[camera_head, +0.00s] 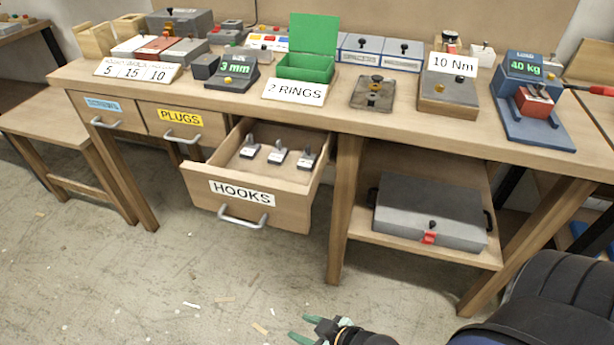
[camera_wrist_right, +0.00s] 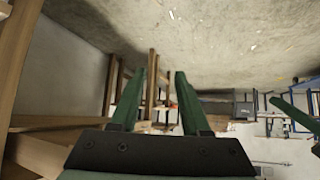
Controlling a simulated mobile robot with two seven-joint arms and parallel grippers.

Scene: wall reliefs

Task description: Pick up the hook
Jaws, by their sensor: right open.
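Three small hooks stand in a row inside the open drawer (camera_head: 295,208) labelled HOOKS: a left hook (camera_head: 250,149), a middle hook (camera_head: 278,155) and a right hook (camera_head: 306,160). Each is a metal piece on a dark block with a pale front. My right gripper (camera_head: 302,328) is low at the bottom of the head view, in front of and well below the drawer. Its two green fingers are apart and empty, also in the right wrist view (camera_wrist_right: 167,68). No hook is recognisable in the wrist view. My left gripper is not seen in the head view.
The workbench (camera_head: 395,122) carries a green open box (camera_head: 306,68), a 3 mm gauge (camera_head: 232,77) and a 40 kg device (camera_head: 526,92). A closed PLUGS drawer (camera_head: 182,123) sits left of the open one. A grey case (camera_head: 430,212) lies on the lower shelf.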

